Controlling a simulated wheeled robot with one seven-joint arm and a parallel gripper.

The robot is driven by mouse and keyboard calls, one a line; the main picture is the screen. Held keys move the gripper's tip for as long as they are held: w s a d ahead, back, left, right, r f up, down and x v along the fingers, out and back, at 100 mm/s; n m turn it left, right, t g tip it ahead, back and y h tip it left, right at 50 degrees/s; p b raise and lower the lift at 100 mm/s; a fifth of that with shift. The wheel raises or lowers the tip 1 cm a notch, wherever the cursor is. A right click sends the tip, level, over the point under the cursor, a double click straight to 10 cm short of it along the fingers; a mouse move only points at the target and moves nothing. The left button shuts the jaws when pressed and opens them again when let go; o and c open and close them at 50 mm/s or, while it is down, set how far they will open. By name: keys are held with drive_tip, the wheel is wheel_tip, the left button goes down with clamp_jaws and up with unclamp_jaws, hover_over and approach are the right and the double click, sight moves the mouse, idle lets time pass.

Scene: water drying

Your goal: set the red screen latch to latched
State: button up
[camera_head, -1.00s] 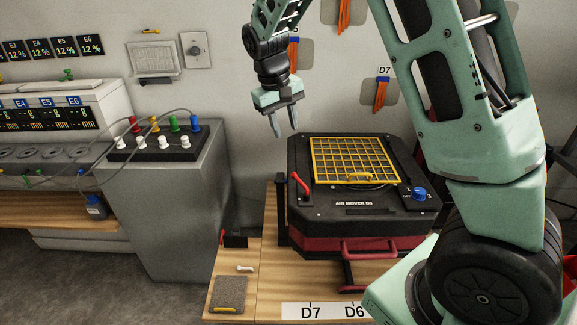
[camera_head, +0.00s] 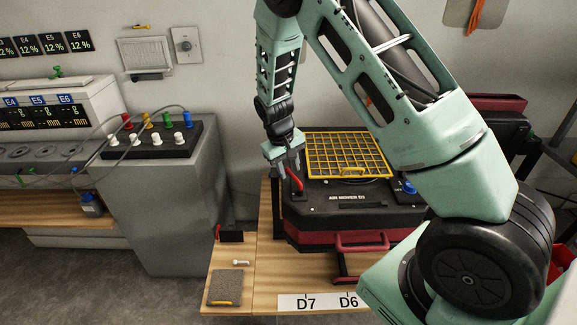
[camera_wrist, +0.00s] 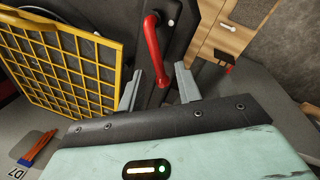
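The red screen latch (camera_head: 294,179) is a small red lever at the left front corner of the black air mover (camera_head: 345,203), beside the yellow grid screen (camera_head: 350,155). In the wrist view the red latch (camera_wrist: 155,52) runs down from its pivot, and its lower end lies between my two fingers. My gripper (camera_head: 287,172) is at the latch and also shows in the wrist view (camera_wrist: 160,88). Its fingers are apart, with a gap on each side of the lever. The yellow screen (camera_wrist: 65,62) lies to the left in the wrist view.
A red front handle (camera_head: 361,242) sticks out from the air mover. A grey pad (camera_head: 224,288) and a small white piece (camera_head: 241,263) lie on the wooden bench. A grey cabinet with a black jack panel (camera_head: 155,145) stands to the left.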

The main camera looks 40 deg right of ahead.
sight(310, 175)
clamp_jaws()
drive_tip(key=shift+d, duration=0.1)
drive_tip(key=shift+d+m, duration=0.35)
drive_tip(key=shift+m, duration=0.55)
drive_tip(key=m, duration=0.1)
drive_tip(key=d+m+p, duration=0.1)
drive_tip(key=m, duration=0.1)
drive_tip(key=shift+s+d+m+g, duration=0.2)
drive_tip(key=shift+d+m+g, duration=0.1)
drive_tip(key=shift+g, duration=0.1)
drive_tip(key=m, duration=0.1)
drive_tip(key=s+d+m+y, duration=0.1)
drive_tip(key=m, duration=0.1)
drive_tip(key=shift+d+g, duration=0.2)
drive_tip(key=shift+g, duration=0.1)
drive_tip(key=shift+s+d+m+p, duration=0.25)
drive_tip(key=shift+s+m, duration=0.05)
drive_tip(key=shift+m, duration=0.6)
drive_tip(key=shift+s+d+m+p, duration=0.2)
drive_tip(key=shift+s+d+m, duration=0.1)
drive_tip(key=shift+m, duration=0.6)
